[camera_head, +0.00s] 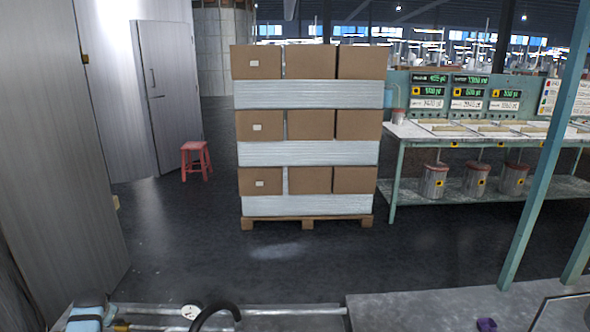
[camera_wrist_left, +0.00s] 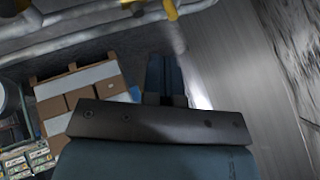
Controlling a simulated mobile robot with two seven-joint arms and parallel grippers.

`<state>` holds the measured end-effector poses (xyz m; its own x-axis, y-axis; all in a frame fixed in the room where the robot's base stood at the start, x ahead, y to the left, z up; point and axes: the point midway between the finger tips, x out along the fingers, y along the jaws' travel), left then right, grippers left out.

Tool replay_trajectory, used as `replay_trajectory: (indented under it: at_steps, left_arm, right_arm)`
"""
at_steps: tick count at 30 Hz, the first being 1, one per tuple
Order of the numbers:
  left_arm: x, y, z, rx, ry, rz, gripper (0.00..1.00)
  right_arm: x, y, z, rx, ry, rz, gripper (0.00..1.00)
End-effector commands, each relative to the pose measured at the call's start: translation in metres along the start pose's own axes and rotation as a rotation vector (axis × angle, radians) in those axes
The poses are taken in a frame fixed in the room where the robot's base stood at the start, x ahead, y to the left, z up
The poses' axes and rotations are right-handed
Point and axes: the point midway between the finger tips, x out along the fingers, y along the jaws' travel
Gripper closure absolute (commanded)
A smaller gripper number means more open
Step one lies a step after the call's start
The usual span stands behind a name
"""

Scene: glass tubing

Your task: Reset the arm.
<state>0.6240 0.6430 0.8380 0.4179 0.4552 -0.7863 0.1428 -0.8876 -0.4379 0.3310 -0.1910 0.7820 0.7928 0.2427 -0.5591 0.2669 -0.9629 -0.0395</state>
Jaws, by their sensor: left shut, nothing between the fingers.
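My left gripper (camera_wrist_left: 166,72) shows in the left wrist view as two dark blue fingers side by side, beyond a dark bar across the lower middle. The fingers are shut with nothing between them. They point toward the floor area, with the stacked boxes (camera_wrist_left: 82,95) farther off at their left and a grey wall panel (camera_wrist_left: 225,60) at their right. I cannot make out my left gripper in the head view. My right gripper is in neither view.
In the head view, stacked boxes (camera_head: 310,123) stand on a wooden pallet (camera_head: 307,222). A red stool (camera_head: 196,160) is at the left and a workbench (camera_head: 480,136) at the right. Metal tubing (camera_head: 270,310) and a grey tabletop (camera_head: 420,311) lie along the front. The dark floor between is clear.

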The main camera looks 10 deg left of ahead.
Motion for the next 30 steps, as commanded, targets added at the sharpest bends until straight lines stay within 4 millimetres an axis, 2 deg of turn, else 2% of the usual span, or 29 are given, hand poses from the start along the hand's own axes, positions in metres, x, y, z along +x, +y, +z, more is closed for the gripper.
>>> replay_trajectory:
  at_steps: [2, 5, 8, 12, 14, 18, 21, 24, 27, 30]
  left_arm:
    - [-0.012, 0.016, 0.011, 0.035, 0.033, -0.009, 1.0]
    - [-0.034, 0.051, 0.027, 0.089, 0.115, -0.006, 1.0]
    - [-0.067, 0.101, 0.051, 0.137, 0.214, 0.035, 1.0]
    - [-0.127, 0.177, 0.092, 0.17, 0.345, 0.151, 1.0]
    - [-0.156, 0.207, 0.111, 0.17, 0.393, 0.213, 1.0]
    - [-0.231, 0.268, 0.154, 0.135, 0.479, 0.372, 1.0]
    - [-0.283, 0.298, 0.18, 0.092, 0.519, 0.477, 1.0]
    - [-0.324, 0.318, 0.199, 0.048, 0.542, 0.559, 1.0]
    - [-0.35, 0.329, 0.209, 0.017, 0.556, 0.61, 1.0]
    - [-0.361, 0.334, 0.214, 0.0, 0.56, 0.633, 0.77]
  right_arm:
    - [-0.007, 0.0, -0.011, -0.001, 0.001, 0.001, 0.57]
    - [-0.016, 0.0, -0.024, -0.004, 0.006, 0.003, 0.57]
    - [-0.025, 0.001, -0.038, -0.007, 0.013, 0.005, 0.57]
    - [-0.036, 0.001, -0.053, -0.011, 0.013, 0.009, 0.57]
    - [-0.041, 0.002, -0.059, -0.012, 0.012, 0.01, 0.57]
    - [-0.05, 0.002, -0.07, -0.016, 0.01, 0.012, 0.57]
    - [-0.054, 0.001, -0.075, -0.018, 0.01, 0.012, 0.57]
    - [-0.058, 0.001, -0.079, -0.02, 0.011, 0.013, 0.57]
    - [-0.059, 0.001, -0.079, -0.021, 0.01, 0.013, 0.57]
    - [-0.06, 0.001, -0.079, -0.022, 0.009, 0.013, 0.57]
